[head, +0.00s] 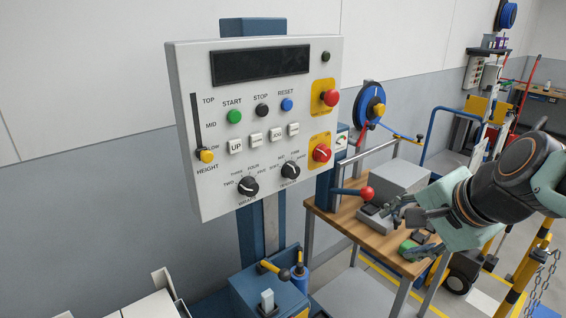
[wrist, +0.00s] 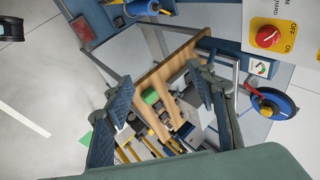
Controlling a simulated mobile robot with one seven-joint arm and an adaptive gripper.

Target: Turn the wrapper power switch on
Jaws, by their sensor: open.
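The control panel (head: 215,190) is a pale upright box facing me in the head view. A red rotary knob with a white mark (head: 321,153) sits on a yellow plate at its lower right edge. This red knob also shows at the top right of the wrist view (wrist: 267,36), beside the words OFF and ON. I cannot tell clearly which word its mark points to. My gripper (head: 403,226) is open and empty, to the right of the panel and lower than the knob, clear of it. Its two fingers (wrist: 160,88) stand apart in the wrist view.
A red mushroom button (head: 331,97) sits above the knob. Buttons and black dials (head: 248,187) fill the panel. A wooden-topped bench (head: 345,223) with a red-balled lever (head: 367,193) stands beneath my gripper. A blue reel (head: 369,105) is behind. Yellow rails and a chain stand at right.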

